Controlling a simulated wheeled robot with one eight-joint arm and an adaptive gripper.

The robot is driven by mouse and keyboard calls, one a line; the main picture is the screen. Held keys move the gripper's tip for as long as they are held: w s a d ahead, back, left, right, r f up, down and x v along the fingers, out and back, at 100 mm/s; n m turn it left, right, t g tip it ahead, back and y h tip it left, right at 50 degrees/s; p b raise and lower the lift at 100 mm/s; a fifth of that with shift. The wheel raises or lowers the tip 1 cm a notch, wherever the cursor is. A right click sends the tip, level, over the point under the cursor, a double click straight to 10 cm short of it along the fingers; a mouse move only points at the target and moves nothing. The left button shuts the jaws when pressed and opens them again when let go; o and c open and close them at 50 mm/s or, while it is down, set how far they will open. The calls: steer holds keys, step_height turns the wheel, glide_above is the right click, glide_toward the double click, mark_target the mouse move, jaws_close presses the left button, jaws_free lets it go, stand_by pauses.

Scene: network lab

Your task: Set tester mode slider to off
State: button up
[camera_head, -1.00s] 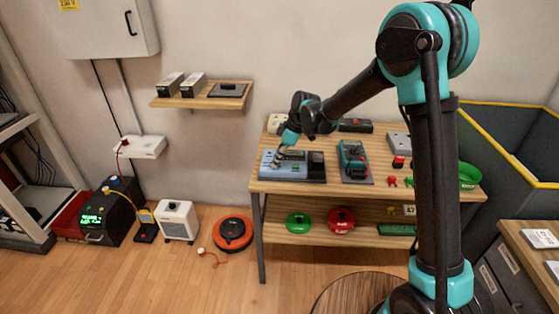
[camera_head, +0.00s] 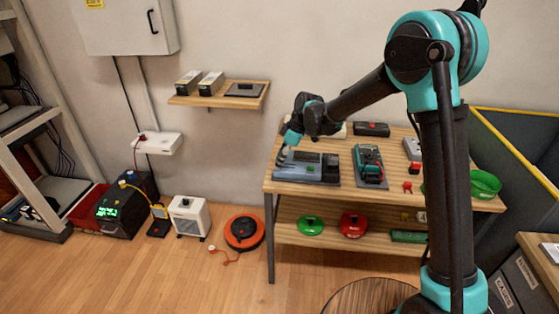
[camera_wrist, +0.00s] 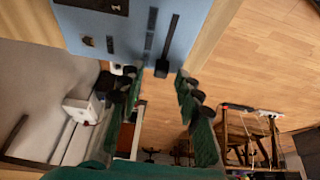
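The tester (camera_head: 327,177) is a blue-grey box with a dark screen, lying on the wooden table. In the wrist view its blue face (camera_wrist: 133,28) fills the top. A dark slider slot (camera_wrist: 168,38) runs along that face, with a black slider knob (camera_wrist: 161,69) at its lower end in the picture. My gripper (camera_wrist: 158,75) is open, with its green and black fingers apart and the knob showing between the tips. I cannot tell whether either finger touches it. In the head view my gripper (camera_head: 284,153) is at the tester's left end.
A teal handheld device (camera_head: 369,162) lies right of the tester, with a red button (camera_head: 407,187) farther right. A green bowl (camera_head: 484,184) is at the table's right end. A wall shelf (camera_head: 218,97) hangs behind on the left.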

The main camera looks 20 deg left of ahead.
steer(key=v, duration=1.2)
steer(key=s+d+f+m+t+h, duration=0.15)
steer(key=d+m, duration=0.35)
steer(key=d, duration=0.8)
steer(key=s+d+f+m+t, duration=0.15)
steer(key=d+m, duration=0.35)
steer(key=d, duration=0.7)
steer(key=s+d+f+m+t+h, duration=0.1)
steer(key=s+d+f+m, duration=0.3)
steer(key=s+d, duration=0.4)
steer(key=s+d+f+m+t+h, duration=0.1)
steer(key=s+d+f+m, duration=0.3)
steer(key=d, duration=0.8)
steer(key=s+m+h, duration=0.1)
steer(key=s+m, duration=0.1)
steer(key=s, duration=0.1)
steer(key=shift+s+d+f+m, duration=0.2)
steer(key=shift+s+m, duration=0.1)
steer(key=shift+s, duration=0.1)
